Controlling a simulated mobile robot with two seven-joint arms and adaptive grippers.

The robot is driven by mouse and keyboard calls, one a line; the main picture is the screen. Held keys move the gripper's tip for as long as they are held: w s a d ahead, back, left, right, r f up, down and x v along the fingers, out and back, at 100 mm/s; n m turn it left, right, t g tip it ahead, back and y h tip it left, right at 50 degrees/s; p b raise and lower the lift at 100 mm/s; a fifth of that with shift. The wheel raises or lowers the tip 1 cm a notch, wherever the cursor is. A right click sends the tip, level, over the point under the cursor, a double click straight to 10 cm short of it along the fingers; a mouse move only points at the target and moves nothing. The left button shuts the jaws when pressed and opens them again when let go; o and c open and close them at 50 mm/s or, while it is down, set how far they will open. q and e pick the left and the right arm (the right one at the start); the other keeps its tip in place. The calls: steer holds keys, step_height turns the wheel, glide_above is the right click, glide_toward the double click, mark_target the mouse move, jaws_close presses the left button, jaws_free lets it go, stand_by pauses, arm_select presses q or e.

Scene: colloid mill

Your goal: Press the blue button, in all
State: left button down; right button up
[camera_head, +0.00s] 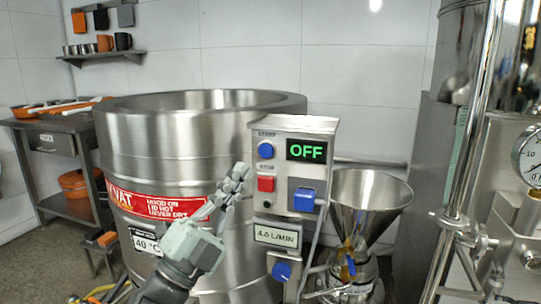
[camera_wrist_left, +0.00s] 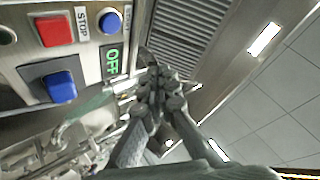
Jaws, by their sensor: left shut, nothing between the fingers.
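The control box (camera_head: 318,238) is a grey metal panel in front of the large steel vessel. Its round blue button (camera_head: 266,150) is at the upper left, above a square red button (camera_head: 266,184). The display (camera_head: 306,150) reads OFF in green. In the left wrist view the blue button (camera_wrist_left: 110,20) is at the top, beside the red button (camera_wrist_left: 55,30). My left gripper (camera_head: 239,172) is shut and empty. In the head view its tips appear just left of the red button and below the blue one. In the left wrist view its tips (camera_wrist_left: 160,74) appear apart from the blue button.
The vessel (camera_head: 200,130) is behind my left arm. Steel pipes (camera_head: 470,130) and a gauge (camera_head: 530,157) are at the right.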

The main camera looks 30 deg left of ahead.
mark_target(266, 151)
arm_select(q)
steer(key=shift+a+y, duration=0.1)
steer(key=shift+y, duration=0.2)
steer(key=shift+w+a, duration=0.35)
steer(key=shift+w, duration=1.1)
steer(key=shift+w+a, duration=0.3)
steer(key=shift+w, duration=1.1)
steer(key=shift+w+a, duration=0.35)
steer(key=shift+w, duration=1.1)
steer(key=shift+w+a, duration=0.1)
steer(key=shift+w, duration=0.3)
steer(key=shift+w+a, duration=0.1)
steer(key=shift+w, duration=0.3)
steer(key=shift+s, duration=0.1)
steer(key=shift+s+d, duration=0.2)
steer(key=shift+s, duration=0.5)
